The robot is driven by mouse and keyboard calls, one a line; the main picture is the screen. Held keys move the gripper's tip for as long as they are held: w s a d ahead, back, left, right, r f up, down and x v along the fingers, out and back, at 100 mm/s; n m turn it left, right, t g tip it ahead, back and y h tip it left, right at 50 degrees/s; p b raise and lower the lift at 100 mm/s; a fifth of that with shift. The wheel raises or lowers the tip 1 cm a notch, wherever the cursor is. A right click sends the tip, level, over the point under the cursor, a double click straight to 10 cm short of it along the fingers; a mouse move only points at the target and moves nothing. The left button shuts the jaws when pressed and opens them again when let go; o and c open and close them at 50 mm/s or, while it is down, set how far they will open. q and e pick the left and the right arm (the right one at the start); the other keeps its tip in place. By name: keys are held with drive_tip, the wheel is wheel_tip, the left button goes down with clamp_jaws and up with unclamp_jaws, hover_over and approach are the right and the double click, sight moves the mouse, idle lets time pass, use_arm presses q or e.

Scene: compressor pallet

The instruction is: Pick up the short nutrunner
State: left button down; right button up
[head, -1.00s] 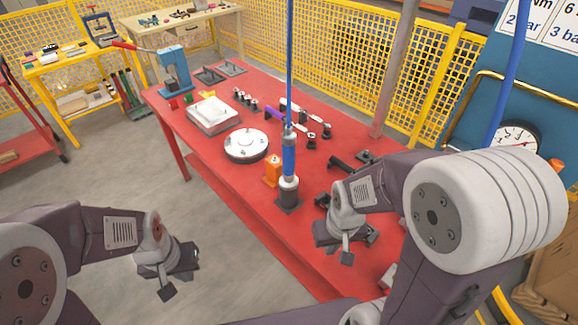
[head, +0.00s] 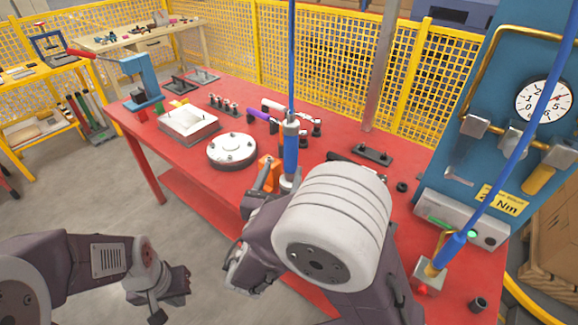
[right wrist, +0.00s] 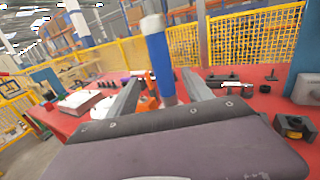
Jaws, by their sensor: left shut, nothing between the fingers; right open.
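A blue-bodied nutrunner (head: 291,152) with a grey top stands upright in the middle of the red table, under a vertical blue hose. Its lower end is partly hidden by my right arm. In the right wrist view the nutrunner (right wrist: 161,62) rises between the spread fingers of my right gripper (right wrist: 161,77). That gripper is open, and whether the fingers touch it cannot be told. A second blue tool (head: 449,250) on a slanting blue hose is at the table's right; which one is shorter is unclear. My left gripper (head: 166,303) is shut and empty, left of the table.
An orange block (head: 266,172) is close beside the nutrunner. A round white-topped part (head: 232,150) and a square white-topped part (head: 189,122) lie left of it. A blue panel with a gauge (head: 543,101) stands at the right. Yellow mesh fencing (head: 330,75) runs behind the table.

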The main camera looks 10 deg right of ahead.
sight(289, 156)
drive_tip(key=x, duration=0.9)
drive_tip(key=shift+s+d+f, duration=0.1)
drive_tip(key=shift+d, duration=0.1)
drive_tip(key=shift+s+a, duration=0.1)
drive_tip(key=shift+c, duration=0.3)
clamp_jaws()
idle(0.6)
